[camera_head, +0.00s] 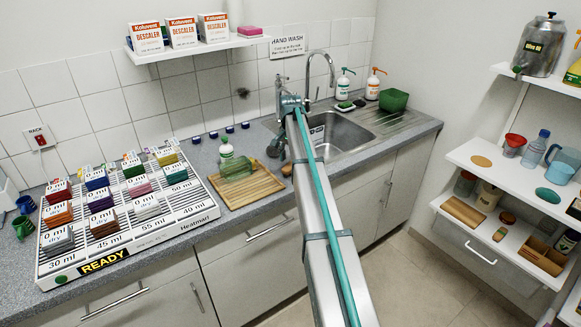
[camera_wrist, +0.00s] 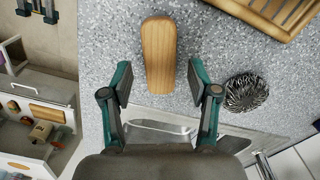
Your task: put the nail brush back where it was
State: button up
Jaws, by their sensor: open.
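A wooden, rounded oblong block, which looks like the nail brush (camera_wrist: 159,55), lies on the grey speckled worktop in the wrist view. Its bristles are not visible. In the head view a small brown end of it (camera_head: 287,170) shows beside my arm, between the wooden rack and the sink. My gripper (camera_wrist: 160,75) is open, with one teal finger on each side of the block's near end and a gap on both sides. In the head view my gripper (camera_head: 276,147) is partly hidden by my arm.
A steel scourer (camera_wrist: 246,92) lies close to my right finger. Open shelves (camera_head: 490,160) stand at far right.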

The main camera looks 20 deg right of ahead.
aim_at(291, 164)
notch_tip(291, 164, up, 8)
jog(key=b, duration=0.1)
jog(key=shift+r, duration=0.25)
jog(key=shift+d, duration=0.1)
